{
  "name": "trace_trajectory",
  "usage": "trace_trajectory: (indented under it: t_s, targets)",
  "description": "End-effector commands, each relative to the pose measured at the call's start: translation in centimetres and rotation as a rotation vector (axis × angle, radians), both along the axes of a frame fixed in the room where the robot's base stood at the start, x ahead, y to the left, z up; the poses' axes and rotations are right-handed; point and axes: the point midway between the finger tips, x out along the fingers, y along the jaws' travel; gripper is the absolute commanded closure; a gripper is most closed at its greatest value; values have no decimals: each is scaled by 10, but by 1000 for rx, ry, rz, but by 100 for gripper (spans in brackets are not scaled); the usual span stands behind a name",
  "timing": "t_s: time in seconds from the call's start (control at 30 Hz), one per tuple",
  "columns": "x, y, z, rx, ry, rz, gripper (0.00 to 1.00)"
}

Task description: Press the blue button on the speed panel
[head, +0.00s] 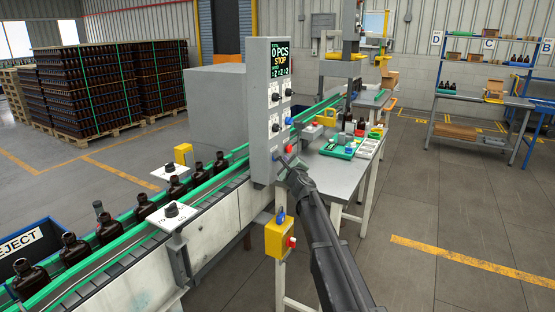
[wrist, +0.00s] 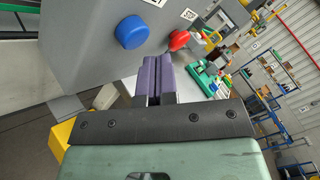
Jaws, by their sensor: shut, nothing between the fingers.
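The tall grey panel (head: 261,150) stands beside the conveyor, with a display reading "0 PCS STOP" and several dark knobs. Its blue button (head: 288,121) is small in the head view. In the wrist view the blue button (wrist: 132,32) is large and unobstructed on the grey face, up and left of the fingertips. A red button (wrist: 179,40) sits to its right. My gripper (head: 284,160) is at the panel's lower part, below the blue button. Its purple fingers (wrist: 156,62) are shut and empty. They appear apart from the blue button; whether they touch the panel face is unclear.
A yellow box (head: 280,240) with a blue and a red button hangs below the panel. Amber bottles (head: 109,229) stand on the green-railed conveyor at left. A table (head: 330,172) with coloured trays is behind my arm.

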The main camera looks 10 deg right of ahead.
Motion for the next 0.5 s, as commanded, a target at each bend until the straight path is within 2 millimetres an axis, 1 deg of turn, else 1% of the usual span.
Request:
trace_trajectory:
  t_s: [0.17,0.5]
  targets:
    - [-7,-9,0,0,0,-1,100]
    - [-26,-36,0,0,0,-1,100]
